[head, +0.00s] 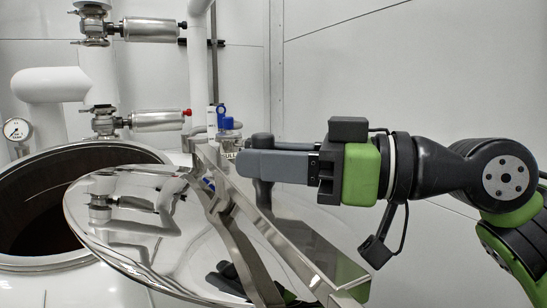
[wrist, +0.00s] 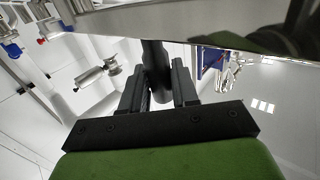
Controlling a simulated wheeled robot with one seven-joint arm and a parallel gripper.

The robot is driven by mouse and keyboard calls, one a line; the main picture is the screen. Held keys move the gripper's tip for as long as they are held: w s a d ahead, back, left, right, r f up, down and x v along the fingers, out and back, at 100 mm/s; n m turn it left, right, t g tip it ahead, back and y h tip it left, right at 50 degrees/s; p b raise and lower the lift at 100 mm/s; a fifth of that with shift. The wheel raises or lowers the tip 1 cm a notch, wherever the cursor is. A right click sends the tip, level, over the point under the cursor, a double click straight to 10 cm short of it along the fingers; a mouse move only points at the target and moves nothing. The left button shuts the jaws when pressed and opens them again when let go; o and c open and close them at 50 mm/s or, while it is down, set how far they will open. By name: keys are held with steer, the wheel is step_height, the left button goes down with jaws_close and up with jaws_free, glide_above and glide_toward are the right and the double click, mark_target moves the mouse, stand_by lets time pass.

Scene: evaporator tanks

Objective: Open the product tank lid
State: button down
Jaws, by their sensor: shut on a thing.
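The product tank (head: 45,263) is at the left of the head view, with its round mouth largely uncovered and dark inside. Its polished steel lid (head: 130,235) is swung up and tilted, in front of and to the right of the mouth. A flat metal bar (head: 285,250) crosses the lid. My gripper (head: 255,165) comes in from the right and is shut on a dark grey cylindrical handle (head: 262,140) by the bar. In the wrist view the handle (wrist: 154,58) stands between my two fingers (wrist: 158,85). The fingers hide part of it.
A vertical pipe with valves and steel cylinders (head: 152,30) rises behind the tank. A pressure gauge (head: 17,129) is at the far left. A blue-topped fitting (head: 228,124) stands behind the lid. White wall panels (head: 420,60) close the back; the upper right is clear.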

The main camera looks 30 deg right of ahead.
steer(key=shift+d+r, duration=0.15)
steer(key=c, duration=1.1)
jaws_free()
steer(key=shift+w, duration=0.1)
steer(key=shift+o, duration=0.7)
steer(key=shift+w, duration=0.3)
steer(key=shift+s, duration=0.15)
steer(key=v, duration=1.5)
steer(key=shift+s+d, duration=0.15)
steer(key=shift+s, duration=0.05)
